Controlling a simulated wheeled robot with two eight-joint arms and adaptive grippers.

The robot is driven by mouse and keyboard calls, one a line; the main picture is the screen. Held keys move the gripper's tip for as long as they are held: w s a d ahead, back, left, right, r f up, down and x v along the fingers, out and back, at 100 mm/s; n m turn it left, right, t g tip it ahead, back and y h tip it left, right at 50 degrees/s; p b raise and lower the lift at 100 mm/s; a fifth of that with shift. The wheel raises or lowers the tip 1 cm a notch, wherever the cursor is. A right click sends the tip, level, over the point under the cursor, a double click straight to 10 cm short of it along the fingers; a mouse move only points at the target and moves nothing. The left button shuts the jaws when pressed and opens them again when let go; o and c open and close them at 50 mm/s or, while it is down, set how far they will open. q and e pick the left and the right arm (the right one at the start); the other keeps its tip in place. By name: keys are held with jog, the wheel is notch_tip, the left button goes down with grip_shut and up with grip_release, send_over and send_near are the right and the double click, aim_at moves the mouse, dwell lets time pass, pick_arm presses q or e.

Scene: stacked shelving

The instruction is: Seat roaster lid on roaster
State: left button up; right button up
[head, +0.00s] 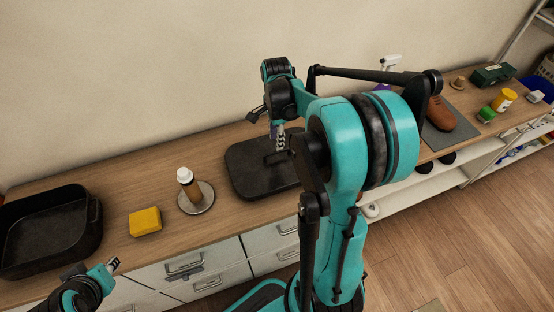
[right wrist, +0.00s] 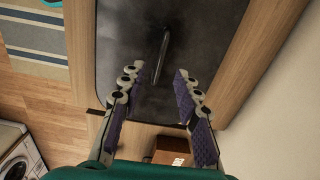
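The roaster (head: 93,232) is a black, open rectangular pan at the far left of the wooden counter. Its inside looks empty. The roaster lid (head: 243,174) is a dark rounded rectangle lying flat on the counter, partly hidden by my right arm. My right gripper (head: 279,146) points down over the lid near its handle. In the right wrist view my right gripper (right wrist: 164,88) is open, and the lid's bar handle (right wrist: 164,52) lies just ahead of the gap between the fingers, seemingly untouched. My left gripper (head: 113,264) is low at the left, away from both; its opening is unclear.
A yellow block (head: 145,221) and a round stand with a white-topped bottle (head: 187,182) sit between roaster and lid. A brown shoe (head: 440,115) on a grey mat and small items lie to the right. Drawers (head: 185,265) are below; a wall is behind.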

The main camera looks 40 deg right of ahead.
aim_at(277, 152)
notch_tip(277, 152, down, 3)
jog(key=shift+r+b, duration=0.1)
jog(key=shift+b, duration=0.35)
notch_tip(277, 152, down, 5)
jog(key=shift+f+b, duration=0.1)
jog(key=shift+b, duration=1)
grip_shut()
